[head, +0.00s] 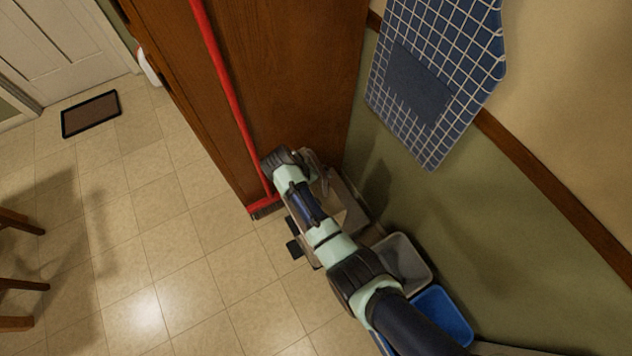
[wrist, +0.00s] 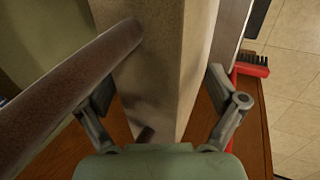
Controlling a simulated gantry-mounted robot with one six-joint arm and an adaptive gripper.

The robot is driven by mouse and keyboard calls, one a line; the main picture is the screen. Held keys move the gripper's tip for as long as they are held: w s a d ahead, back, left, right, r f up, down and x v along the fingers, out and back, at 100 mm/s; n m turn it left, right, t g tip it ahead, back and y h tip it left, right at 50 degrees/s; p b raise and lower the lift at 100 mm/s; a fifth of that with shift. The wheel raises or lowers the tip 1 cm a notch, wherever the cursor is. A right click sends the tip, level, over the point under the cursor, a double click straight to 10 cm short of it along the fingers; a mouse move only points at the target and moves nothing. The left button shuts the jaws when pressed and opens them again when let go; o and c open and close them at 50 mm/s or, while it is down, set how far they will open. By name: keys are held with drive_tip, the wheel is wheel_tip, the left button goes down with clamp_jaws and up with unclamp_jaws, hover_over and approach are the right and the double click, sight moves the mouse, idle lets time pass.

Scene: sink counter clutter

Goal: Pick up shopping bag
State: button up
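The shopping bag (head: 350,213) is a tan, box-like bag standing on the floor by the cabinet's end, partly hidden behind my arm in the head view. In the wrist view its tan side (wrist: 165,60) fills the middle, and a thick brown strap, which looks like its handle (wrist: 75,90), crosses the left side close to the camera. My gripper (wrist: 161,85) is open, its two fingers spread wide. The left finger is next to the strap and partly overlapped by it; I cannot tell whether they touch. In the head view my gripper (head: 318,172) is above the bag.
A red broom (head: 228,85) leans on the wooden cabinet (head: 290,70). A grey bin (head: 405,262) and a blue bin (head: 443,314) stand along the green wall. A checked cloth (head: 435,70) hangs above. The tiled floor (head: 185,260) at left is mostly clear.

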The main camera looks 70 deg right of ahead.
drive_tip(key=c, duration=1.3)
drive_tip(key=shift+o, duration=0.2)
drive_tip(key=shift+r, duration=0.1)
